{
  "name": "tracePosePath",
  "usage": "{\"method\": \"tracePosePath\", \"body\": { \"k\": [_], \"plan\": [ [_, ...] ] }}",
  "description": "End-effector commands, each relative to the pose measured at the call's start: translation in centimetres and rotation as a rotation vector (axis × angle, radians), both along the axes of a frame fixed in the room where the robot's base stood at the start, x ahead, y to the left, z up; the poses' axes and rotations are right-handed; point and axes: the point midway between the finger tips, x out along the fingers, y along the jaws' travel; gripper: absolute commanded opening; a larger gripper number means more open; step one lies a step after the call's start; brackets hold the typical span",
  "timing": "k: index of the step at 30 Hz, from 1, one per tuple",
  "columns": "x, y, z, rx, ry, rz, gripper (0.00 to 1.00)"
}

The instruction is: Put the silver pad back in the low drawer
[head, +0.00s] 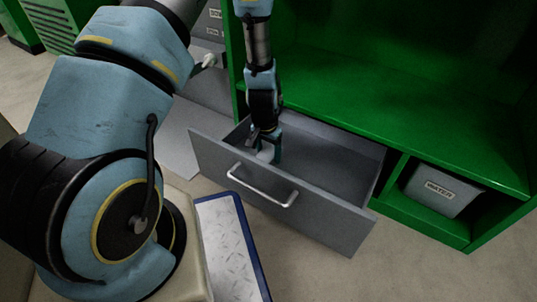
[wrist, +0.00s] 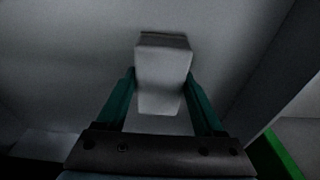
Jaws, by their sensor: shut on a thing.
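The low drawer (head: 335,178) is grey, with a silver bar handle on its front, and is pulled open from the green cabinet. My gripper (head: 268,153) points down inside the drawer, near its left end. In the wrist view, the green fingers of my gripper (wrist: 160,95) are shut on the silver pad (wrist: 162,70), a pale grey block. The pad shows only as a small light patch between the fingers in the head view (head: 266,155). I cannot tell whether it touches the drawer floor.
The green cabinet (head: 400,110) stands over and behind the drawer. A grey bin labelled WATER (head: 438,190) sits in the compartment to the right. The drawer's right part is empty. A metal plate with a blue edge (head: 228,240) lies in front of the drawer.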

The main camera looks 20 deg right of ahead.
Motion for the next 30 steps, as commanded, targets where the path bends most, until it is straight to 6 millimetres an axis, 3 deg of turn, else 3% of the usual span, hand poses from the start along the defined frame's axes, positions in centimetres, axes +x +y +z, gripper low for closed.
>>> {"method": "tracePosePath", "body": {
  "k": [5, 6, 13, 22, 26, 30],
  "plan": [
    [0.0, 0.0, -0.3, 0.001, 0.001, -0.001, 0.17],
    [0.0, 0.0, -0.2, 0.0, 0.0, -0.001, 0.74],
    [0.0, 0.0, -0.2, 0.001, 0.001, 0.0, 0.99],
    [0.0, 0.0, 0.1, 0.0, 0.0, 0.0, 0.99],
    [-0.1, 0.1, 2.0, 0.0, 0.0, -0.001, 0.99],
    [-0.3, 0.3, 5.0, -0.001, -0.001, 0.0, 0.99]
  ]
}}
